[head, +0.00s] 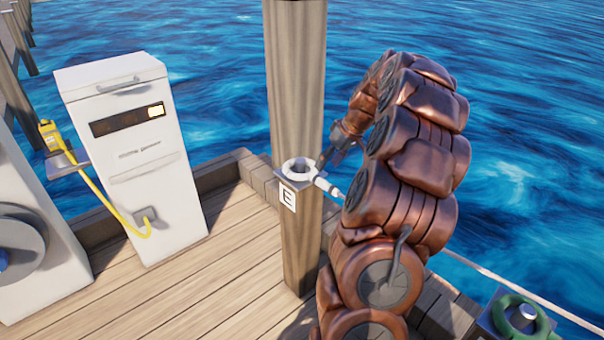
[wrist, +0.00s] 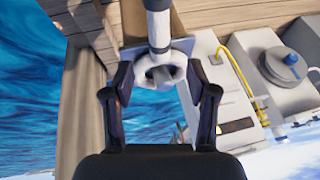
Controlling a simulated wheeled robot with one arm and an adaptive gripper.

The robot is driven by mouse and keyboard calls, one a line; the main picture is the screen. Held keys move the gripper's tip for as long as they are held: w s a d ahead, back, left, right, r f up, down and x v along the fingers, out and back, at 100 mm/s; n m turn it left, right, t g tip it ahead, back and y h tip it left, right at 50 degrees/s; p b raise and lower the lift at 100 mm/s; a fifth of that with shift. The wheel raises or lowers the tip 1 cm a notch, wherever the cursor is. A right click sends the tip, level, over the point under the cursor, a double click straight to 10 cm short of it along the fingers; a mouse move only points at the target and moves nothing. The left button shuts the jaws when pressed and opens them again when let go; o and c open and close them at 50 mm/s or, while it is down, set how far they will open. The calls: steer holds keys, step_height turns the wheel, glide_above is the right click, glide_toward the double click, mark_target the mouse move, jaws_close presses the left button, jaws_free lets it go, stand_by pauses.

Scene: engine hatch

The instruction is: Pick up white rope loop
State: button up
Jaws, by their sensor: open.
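The white rope loop (head: 298,168) lies on a small grey bracket marked "E" (head: 288,196) on the wooden post. Its thick white end with a dark band (head: 329,187) sticks out to the right past the bracket. In the wrist view the loop (wrist: 176,73) lies between the fingertips, with its white end running up the picture. In the wrist view my gripper (wrist: 160,74) is open, with one finger on each side of the loop. I cannot tell whether the fingers touch it.
The wooden post (head: 296,80) stands right beside the loop. A green loop (head: 521,318) sits on a grey stand at the lower right, with a rope near it. A white cabinet (head: 150,190) with a yellow cable stands left. Water lies beyond the dock edge.

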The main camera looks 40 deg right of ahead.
mark_target(319, 176)
steer(key=b+x, duration=0.1)
steer(key=x, duration=0.5)
steer(key=shift+w+f, duration=0.2)
steer(key=shift+f, duration=0.15)
steer(key=shift+r, duration=0.1)
jaws_close()
